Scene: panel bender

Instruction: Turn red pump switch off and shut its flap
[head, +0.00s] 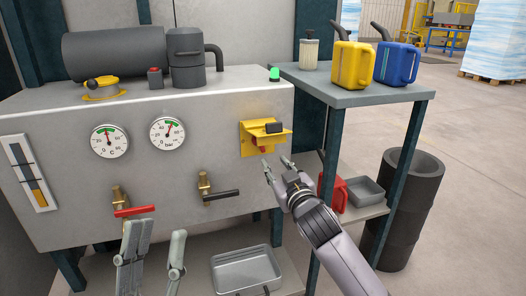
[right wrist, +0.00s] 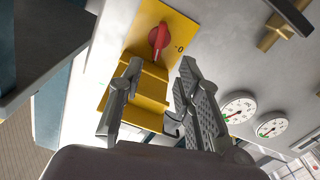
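The red pump switch (right wrist: 159,38) is a knob on a yellow plate with a "0" mark beside it, in the right wrist view. In the head view only a bit of red shows under the flap. The yellow flap (head: 269,137) sticks out from the panel in the head view, with a dark block on it. It also shows in the right wrist view (right wrist: 140,90), between and behind the fingers. My right gripper (head: 278,168) is open, just below and in front of the flap; I cannot tell if it touches. My left gripper (head: 155,258) is open and empty, low at the left.
Two round gauges (head: 109,141) and a red-handled valve (head: 133,210) are on the panel's left. A side table (head: 345,97) with jugs stands to the right. A tray (head: 246,270) lies low down.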

